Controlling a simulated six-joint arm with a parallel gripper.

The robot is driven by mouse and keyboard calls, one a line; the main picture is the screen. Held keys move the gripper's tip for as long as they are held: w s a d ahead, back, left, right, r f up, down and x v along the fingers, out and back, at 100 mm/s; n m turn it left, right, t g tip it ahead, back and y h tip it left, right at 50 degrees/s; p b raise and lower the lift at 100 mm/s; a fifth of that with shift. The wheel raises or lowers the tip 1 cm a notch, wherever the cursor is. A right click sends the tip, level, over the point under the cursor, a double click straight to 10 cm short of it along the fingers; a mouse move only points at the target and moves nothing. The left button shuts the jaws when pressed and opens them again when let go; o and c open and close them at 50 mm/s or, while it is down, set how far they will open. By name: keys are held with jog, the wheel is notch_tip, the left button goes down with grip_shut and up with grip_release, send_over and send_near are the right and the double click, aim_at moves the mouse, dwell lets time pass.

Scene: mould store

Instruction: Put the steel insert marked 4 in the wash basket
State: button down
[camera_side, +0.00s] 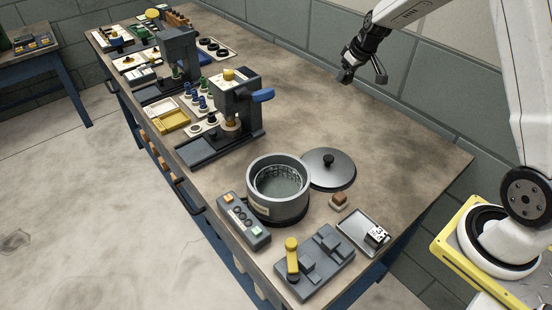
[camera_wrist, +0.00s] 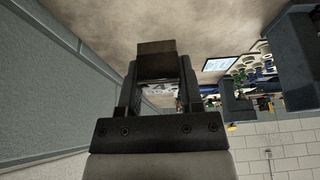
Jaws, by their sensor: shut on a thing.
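My gripper (camera_side: 364,76) hangs high over the back right part of the bench, well clear of it. In the wrist view its jaws are shut on a dark block (camera_wrist: 157,62), the steel insert. A pale marked face shows between the fingers; its mark looks like a 4 but is not clear. In the side view the insert is hard to tell from the fingers. The wash basket (camera_side: 282,171) is a wire basket inside the round grey washer pot (camera_side: 276,208), which is open. The basket is to the left of and below my gripper in the side view.
The pot's dark lid (camera_side: 328,168) lies beside it. Another block (camera_side: 376,236), seemingly marked 3, lies on a tray (camera_side: 352,224) at the right. A control box (camera_side: 244,221), a yellow-handled fixture (camera_side: 314,262) and presses (camera_side: 236,105) stand nearby. The bench behind the lid is bare.

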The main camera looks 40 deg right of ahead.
aim_at(280, 179)
jog(key=shift+a, duration=0.1)
jog(key=s+a+r+n+g+y, duration=0.1)
jog(key=s+a+n, duration=0.35)
jog(key=a, duration=0.35)
jog(key=s+a+n+g+y, duration=0.1)
jog(key=s+a+n+y, duration=0.1)
jog(key=s+a+n, duration=0.5)
jog(key=s+a+r+n+y, duration=0.1)
jog(key=s+a, duration=0.3)
jog(key=a, duration=0.6)
jog(key=s+a+n+g, duration=0.3)
jog(key=s+a+n, duration=0.3)
jog(key=s, duration=0.5)
jog(key=shift+m, duration=0.25)
jog(key=w+a+f, duration=0.1)
jog(key=w, duration=0.2)
jog(key=w+f, duration=0.1)
jog(key=w, duration=0.1)
jog(key=w+a+f, duration=0.1)
jog(key=w+f, duration=0.1)
jog(key=w, duration=0.1)
jog(key=shift+w+a, duration=0.3)
jog(key=shift+y, duration=0.3)
jog(key=w+f, duration=0.1)
jog(key=f, duration=0.1)
jog(key=w+a+f, duration=0.1)
jog(key=w+f, duration=0.1)
jog(key=shift+w+a+f, duration=0.25)
jog(key=shift+w+f, duration=0.45)
